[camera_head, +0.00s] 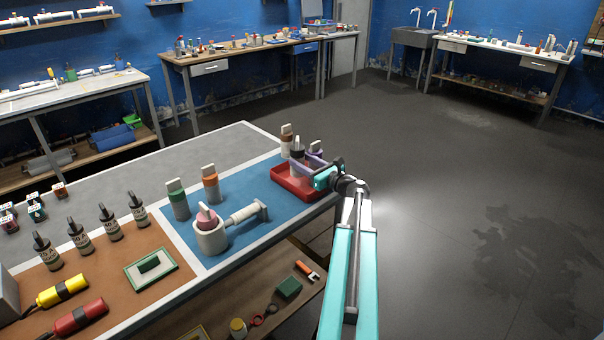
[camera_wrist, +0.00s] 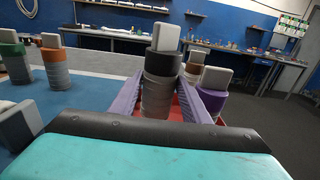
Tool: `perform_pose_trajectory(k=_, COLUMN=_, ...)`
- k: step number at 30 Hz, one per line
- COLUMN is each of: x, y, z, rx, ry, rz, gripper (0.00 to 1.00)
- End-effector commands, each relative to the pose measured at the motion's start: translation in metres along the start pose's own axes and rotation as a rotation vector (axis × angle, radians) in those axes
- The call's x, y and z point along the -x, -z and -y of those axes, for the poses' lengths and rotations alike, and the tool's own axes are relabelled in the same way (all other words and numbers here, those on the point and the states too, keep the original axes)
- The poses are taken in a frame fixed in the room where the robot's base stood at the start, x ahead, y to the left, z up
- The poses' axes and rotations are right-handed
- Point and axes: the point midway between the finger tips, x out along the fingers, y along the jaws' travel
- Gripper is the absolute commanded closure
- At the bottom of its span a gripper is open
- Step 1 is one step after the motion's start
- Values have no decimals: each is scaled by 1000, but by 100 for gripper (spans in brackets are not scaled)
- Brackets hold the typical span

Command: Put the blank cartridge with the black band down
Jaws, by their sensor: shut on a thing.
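The blank cartridge with the black band (camera_wrist: 160,68) is grey with a pale flat top tab. It stands upright between the two purple fingers of my gripper (camera_wrist: 158,104), which is shut on it. In the head view the cartridge (camera_head: 297,152) and my gripper (camera_head: 306,161) are at the red tray (camera_head: 292,191) on the blue mat's far right end. The cartridge's lower end is hidden, so I cannot tell whether it touches the tray floor. A brown-banded cartridge (camera_head: 286,136) and a purple-banded cartridge (camera_wrist: 213,84) stand close behind it.
Green-banded (camera_head: 177,197) and orange-banded (camera_head: 210,183) cartridges stand on the blue mat (camera_head: 240,242), left of the tray. Several dark bottles (camera_head: 109,222) stand on the brown mat. The grey strip behind is mostly clear.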

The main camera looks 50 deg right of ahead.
Motion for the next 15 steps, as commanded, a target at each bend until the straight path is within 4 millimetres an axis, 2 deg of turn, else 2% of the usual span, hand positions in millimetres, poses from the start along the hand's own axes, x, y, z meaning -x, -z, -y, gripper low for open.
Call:
perform_pose_trajectory(k=4, x=0, y=7, z=0, rx=-2, ry=-1, rz=3, gripper=95)
perform_pose_trajectory(k=15, x=-1, y=9, z=0, rx=-1, ry=-1, rz=2, gripper=95)
